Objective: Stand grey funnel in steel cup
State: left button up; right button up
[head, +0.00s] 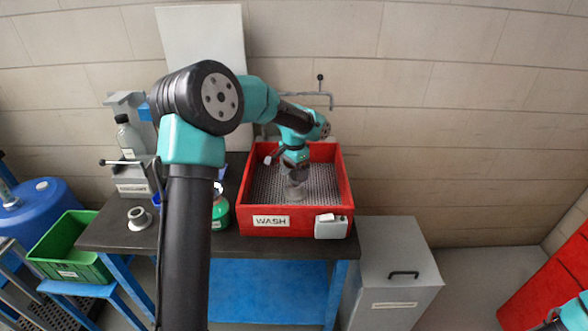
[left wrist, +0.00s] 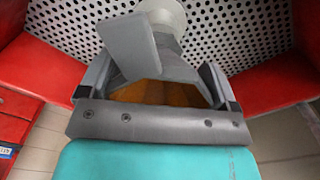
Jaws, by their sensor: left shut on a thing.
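My left gripper (head: 294,164) is low inside the red wash tray (head: 267,222). In the left wrist view its fingers (left wrist: 155,85) are shut on a grey piece (left wrist: 178,62) with a flat tab, which looks like the grey funnel. The funnel (head: 297,193) also shows under the gripper in the head view, close above or on the perforated floor. A pale round end (left wrist: 165,10) shows beyond it, and I cannot tell whether it is part of the funnel. A small pale grey hollow piece (head: 139,218) on the bench may be the steel cup.
The dark bench (head: 105,234) carries a grey bottle (head: 130,140) and a green container (head: 220,212) left of the tray. The tray walls surround my left gripper. A grey lidded bin (head: 395,265) stands to the right. The bench's front left is fairly clear.

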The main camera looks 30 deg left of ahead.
pick_arm(q)
jog(key=shift+f, duration=0.7)
dwell(0.6)
jog(key=o, duration=0.7)
jog(key=shift+o, duration=0.2)
jog(key=shift+r, duration=0.1)
notch_tip(320, 180, up, 17)
dwell(0.6)
